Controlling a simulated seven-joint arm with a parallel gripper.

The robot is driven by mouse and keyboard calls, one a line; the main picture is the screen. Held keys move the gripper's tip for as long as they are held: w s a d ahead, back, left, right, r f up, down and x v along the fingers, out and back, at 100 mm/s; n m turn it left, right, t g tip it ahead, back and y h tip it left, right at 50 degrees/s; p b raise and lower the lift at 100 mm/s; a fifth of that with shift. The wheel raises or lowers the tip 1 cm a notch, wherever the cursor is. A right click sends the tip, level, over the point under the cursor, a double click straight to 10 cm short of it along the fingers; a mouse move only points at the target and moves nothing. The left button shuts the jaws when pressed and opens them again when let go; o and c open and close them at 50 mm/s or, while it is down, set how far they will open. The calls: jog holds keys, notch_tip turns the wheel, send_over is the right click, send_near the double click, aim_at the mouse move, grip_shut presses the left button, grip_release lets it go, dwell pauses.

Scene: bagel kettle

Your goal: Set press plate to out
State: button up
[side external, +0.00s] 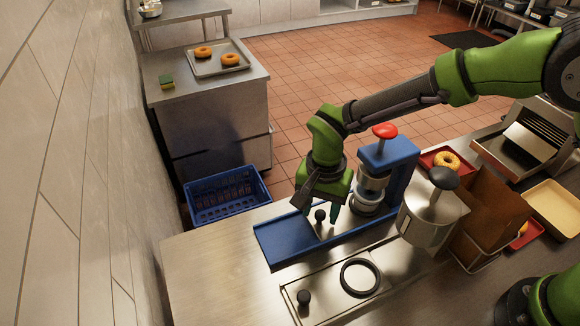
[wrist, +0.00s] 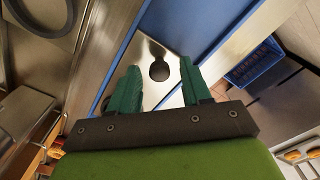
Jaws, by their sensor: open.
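The press plate is a shiny metal plate (side external: 324,231) with a dark round knob (side external: 320,215), lying in the long blue base (side external: 275,242) of the press. The blue press column (side external: 398,158) with its red-topped handle (side external: 385,131) stands at the right end of this base. My gripper (side external: 320,207) is open, pointing down over the plate close to the knob. In the wrist view the plate (wrist: 150,47) lies below my two green fingers, and the knob (wrist: 159,70) shows between them, not gripped. Contact between fingers and knob cannot be told.
A steel canister (side external: 432,220) with a dark knob stands right of the press. A metal panel (side external: 330,292) with a black ring (side external: 360,278) and knob lies in front. A blue crate (side external: 228,195) sits on the floor behind. The counter's left front is clear.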

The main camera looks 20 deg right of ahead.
jog(key=shift+f, duration=0.8)
jog(key=shift+c, duration=0.5)
grip_shut()
